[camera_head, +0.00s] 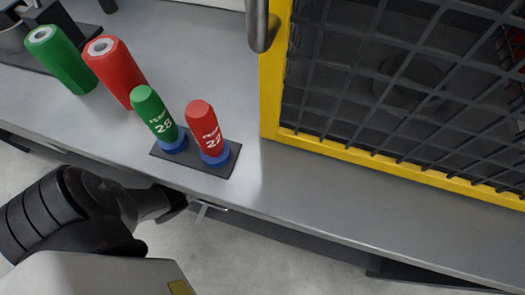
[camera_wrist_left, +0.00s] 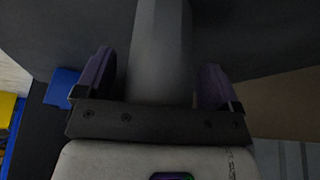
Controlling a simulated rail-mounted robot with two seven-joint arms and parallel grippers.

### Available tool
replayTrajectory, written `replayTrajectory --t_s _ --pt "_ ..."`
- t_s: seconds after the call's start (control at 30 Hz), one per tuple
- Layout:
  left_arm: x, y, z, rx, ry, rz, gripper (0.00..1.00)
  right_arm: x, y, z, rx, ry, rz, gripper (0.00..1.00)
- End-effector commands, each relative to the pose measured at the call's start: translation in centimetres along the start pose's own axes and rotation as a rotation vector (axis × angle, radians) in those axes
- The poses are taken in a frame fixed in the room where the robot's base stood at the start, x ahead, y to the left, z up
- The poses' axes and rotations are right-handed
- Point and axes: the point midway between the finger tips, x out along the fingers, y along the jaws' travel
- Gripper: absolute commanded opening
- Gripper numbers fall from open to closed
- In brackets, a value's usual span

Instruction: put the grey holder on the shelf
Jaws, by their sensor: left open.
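A dark grey plate (camera_head: 188,163) lies on the bench near its front edge, with a green cylinder marked 28 (camera_head: 154,112) and a red cylinder (camera_head: 206,125) standing in blue rings on it. I cannot tell whether this plate is the grey holder. My left gripper (camera_head: 184,203) is at the bench's front edge, below and left of the plate, and its tips are partly hidden. In the left wrist view the gripper (camera_wrist_left: 155,82) is open. A smooth grey shape (camera_wrist_left: 160,45) shows between its purple fingers; I cannot tell whether they touch it. My right gripper is out of view.
A larger green cylinder (camera_head: 61,60) and red cylinder (camera_head: 115,70) stand at the bench's left. A yellow-framed mesh panel (camera_head: 400,171) stands on the right, with a grey bar (camera_head: 262,28) by its left edge. The bench (camera_head: 330,195) is bare in front of the mesh.

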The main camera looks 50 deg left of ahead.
Motion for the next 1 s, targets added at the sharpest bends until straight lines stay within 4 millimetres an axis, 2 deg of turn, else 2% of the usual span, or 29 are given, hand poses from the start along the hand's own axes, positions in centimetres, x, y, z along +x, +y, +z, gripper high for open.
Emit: replayTrajectory --t_s 0.27,0.37,0.7,1.0 --pt "-0.7 0.0 -0.1 0.000 0.000 -0.001 0.88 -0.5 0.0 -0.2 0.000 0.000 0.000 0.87" --pt "-2.0 0.0 -0.2 0.001 0.000 -0.001 0.88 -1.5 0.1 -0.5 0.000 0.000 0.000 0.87" --pt "-8.2 -0.1 -0.2 0.002 0.000 -0.001 0.88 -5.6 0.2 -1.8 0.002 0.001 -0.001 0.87" --pt "-11.5 0.0 -0.1 0.001 0.000 0.001 0.88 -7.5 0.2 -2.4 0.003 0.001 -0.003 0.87"
